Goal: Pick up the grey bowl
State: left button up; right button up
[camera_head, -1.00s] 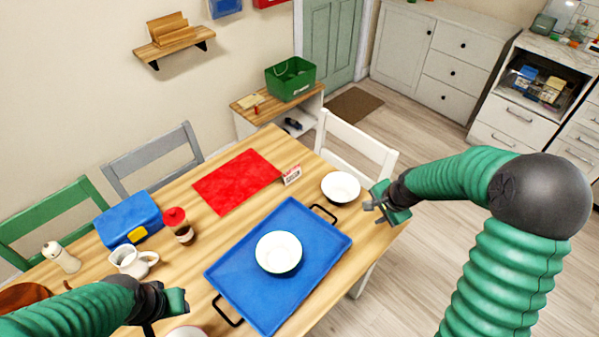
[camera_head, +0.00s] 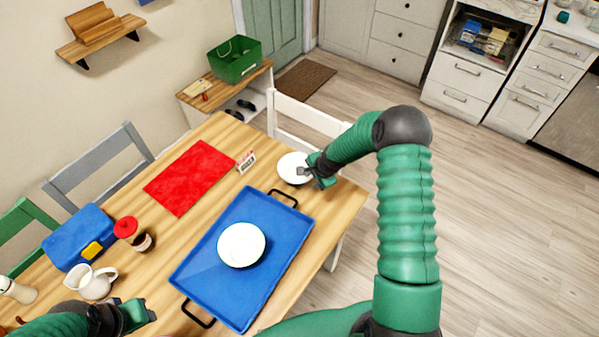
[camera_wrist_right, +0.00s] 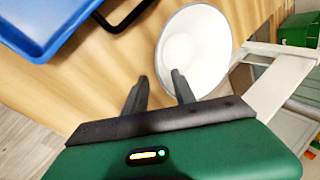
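A pale grey-white bowl (camera_head: 290,166) stands on the wooden table near its far right edge, beyond the blue tray. My right gripper (camera_head: 305,173) is at the bowl's right side. In the right wrist view, the bowl (camera_wrist_right: 197,45) lies ahead of the open right gripper (camera_wrist_right: 159,83). One finger overlaps the bowl's near rim and the other is outside it; contact cannot be told. A second, white bowl (camera_head: 242,245) sits on the blue tray (camera_head: 205,268). My left gripper (camera_head: 148,312) is over the table's near left part, its fingers too unclear to read.
A tray handle (camera_wrist_right: 124,18) is close to the right gripper. A white chair (camera_head: 295,120) stands behind the bowl. A red mat (camera_head: 190,177), small card (camera_head: 246,162), red-lidded jar (camera_head: 133,234), white jug (camera_head: 92,283) and blue box (camera_head: 78,237) are on the table.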

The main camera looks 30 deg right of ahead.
jog(key=shift+w+a+f, duration=0.25)
jog(key=shift+w+f, duration=0.05)
jog(key=shift+f, duration=0.25)
jog(key=shift+w+a+f, duration=0.25)
jog(key=shift+w+f, duration=0.05)
jog(key=shift+f, duration=0.25)
jog(key=shift+w+a, duration=0.25)
jog(key=shift+a, duration=0.5)
jog(key=shift+s+r, duration=0.1)
jog(key=shift+c, duration=1.4)
jog(key=shift+d, duration=0.25)
jog(key=shift+c, duration=1.1)
jog(key=shift+d, duration=0.25)
grip_shut()
jog(key=shift+s+d+f, duration=0.1)
jog(key=shift+d+f, duration=0.15)
jog(key=shift+s+a, duration=0.1)
jog(key=shift+a, duration=0.45)
pick_arm(q)
jog(key=shift+a, duration=0.85)
